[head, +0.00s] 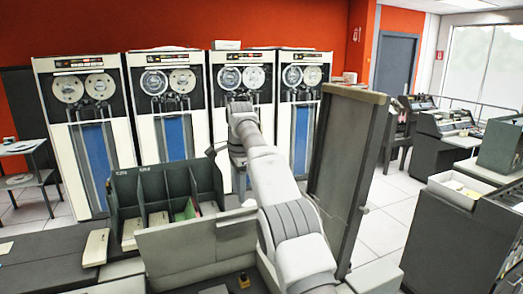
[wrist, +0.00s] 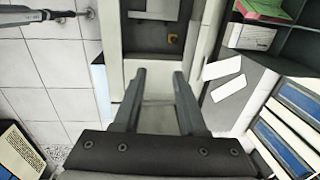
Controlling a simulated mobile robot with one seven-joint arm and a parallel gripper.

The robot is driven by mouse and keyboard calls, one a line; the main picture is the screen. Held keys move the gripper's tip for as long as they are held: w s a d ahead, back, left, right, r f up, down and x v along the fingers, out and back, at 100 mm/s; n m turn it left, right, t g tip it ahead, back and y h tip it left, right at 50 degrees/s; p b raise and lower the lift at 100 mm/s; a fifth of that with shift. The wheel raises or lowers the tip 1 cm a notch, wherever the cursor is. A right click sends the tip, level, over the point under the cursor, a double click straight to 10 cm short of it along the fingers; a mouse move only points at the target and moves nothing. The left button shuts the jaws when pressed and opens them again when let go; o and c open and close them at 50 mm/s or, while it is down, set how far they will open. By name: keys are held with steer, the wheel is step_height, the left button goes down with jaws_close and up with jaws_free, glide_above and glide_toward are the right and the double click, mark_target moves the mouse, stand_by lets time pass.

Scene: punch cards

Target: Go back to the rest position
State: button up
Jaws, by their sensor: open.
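My gripper (wrist: 159,75) is open, with its two fingers apart and nothing visible between them in the wrist view. Below it is a grey machine with a light panel (wrist: 150,72) and a small yellow-brown part (wrist: 173,40). In the head view my arm stretches from the lower middle over the machine toward the tape drives, and its end bends down. The gripper's fingers are not clear there. The dark card rack (head: 152,190) stands left of the arm, with green and red cards (head: 188,210) in one compartment.
A tall grey panel (head: 340,170) stands upright close to the arm's right. Several tape drives (head: 75,125) line the red wall behind. Two white cards (wrist: 222,67) lie beside the rack in the wrist view. Open tiled floor (head: 390,215) lies to the right, before other consoles (head: 445,125).

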steer(key=s+d+r+n+t+b, duration=0.1)
steer(key=s+d+r+n+b, duration=0.15)
steer(key=s+d+r, duration=0.55)
steer(key=s+d+r+n+t+b, duration=0.15)
steer(key=s+d+n, duration=0.25)
steer(key=s+d, duration=0.45)
steer(key=s+d+f+n+b, duration=0.1)
steer(key=s+f, duration=0.3)
steer(key=s, duration=0.4)
steer(key=s+d+f+n+t+b, duration=0.1)
steer(key=s+f+n, duration=0.2)
steer(key=s, duration=0.6)
steer(key=s+d+f+n+t+b, duration=0.1)
steer(key=s+d+f+n, duration=0.1)
steer(key=s+f, duration=0.5)
steer(key=shift+s+f+n+h, duration=0.15)
steer(key=shift+s+n+h, duration=0.3)
steer(key=shift+s, duration=0.65)
steer(key=shift+a, duration=0.2)
